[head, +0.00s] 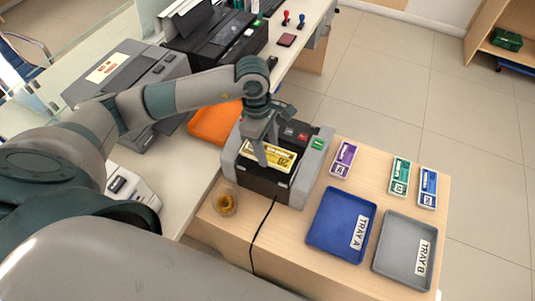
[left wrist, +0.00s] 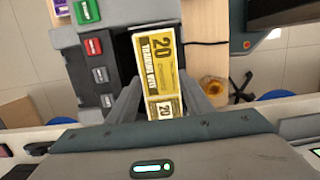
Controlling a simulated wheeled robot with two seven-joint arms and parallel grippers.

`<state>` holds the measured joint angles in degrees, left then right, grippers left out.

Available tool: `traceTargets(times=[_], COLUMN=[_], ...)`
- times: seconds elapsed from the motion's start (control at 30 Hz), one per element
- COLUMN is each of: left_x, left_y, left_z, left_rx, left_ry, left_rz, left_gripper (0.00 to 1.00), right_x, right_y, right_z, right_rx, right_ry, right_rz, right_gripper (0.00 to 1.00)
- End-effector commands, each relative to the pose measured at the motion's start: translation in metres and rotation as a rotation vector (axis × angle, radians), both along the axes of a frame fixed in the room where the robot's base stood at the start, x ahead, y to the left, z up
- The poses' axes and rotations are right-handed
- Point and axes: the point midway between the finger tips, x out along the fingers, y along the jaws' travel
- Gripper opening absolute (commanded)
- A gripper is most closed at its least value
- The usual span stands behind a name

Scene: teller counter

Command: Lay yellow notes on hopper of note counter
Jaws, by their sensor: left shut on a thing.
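The yellow notes (head: 270,157), a bundle marked 20, are at the top of the grey and black note counter (head: 302,184). My left gripper (head: 263,150) is shut on the yellow notes, above the counter's hopper. In the left wrist view the notes (left wrist: 155,62) extend out from between the fingers (left wrist: 158,100) over the dark opening of the note counter (left wrist: 100,50). I cannot tell whether they touch the hopper floor. My right gripper is not in view.
Purple (head: 343,158), green (head: 399,176) and blue (head: 428,187) note bundles lie right of the counter. Blue tray A (head: 330,240) and grey tray B (head: 390,262) are in front of them. A small round dish (head: 224,203) and a black cable (head: 262,232) lie near the counter.

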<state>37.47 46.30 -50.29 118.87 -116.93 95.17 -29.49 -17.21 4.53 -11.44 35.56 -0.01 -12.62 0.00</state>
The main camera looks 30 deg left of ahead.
Motion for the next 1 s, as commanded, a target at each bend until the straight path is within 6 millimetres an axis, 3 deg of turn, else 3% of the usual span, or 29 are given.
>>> traceTargets(times=[0.17, 0.43, 0.9, 0.93, 1.0], left_x=[-0.001, -0.001, 0.000, 0.000, 0.000], left_y=[0.000, 0.000, 0.000, 0.000, 0.000], left_z=[-0.005, -0.035, -0.044, -0.043, -0.042], left_rx=[0.000, 0.001, 0.001, 0.001, 0.001], left_ry=[0.004, 0.003, 0.000, 0.000, 0.000], left_rz=[0.001, 0.002, 0.000, 0.000, 0.000], left_gripper=[0.24, 0.24, 0.24, 0.51, 0.65], right_x=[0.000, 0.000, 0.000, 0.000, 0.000], right_y=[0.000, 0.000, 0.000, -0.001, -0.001], right_z=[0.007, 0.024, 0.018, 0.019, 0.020], right_rx=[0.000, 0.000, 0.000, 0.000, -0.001], right_ry=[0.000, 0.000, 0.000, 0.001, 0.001], right_rz=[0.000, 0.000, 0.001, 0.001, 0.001], right_gripper=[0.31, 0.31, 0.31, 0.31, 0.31])
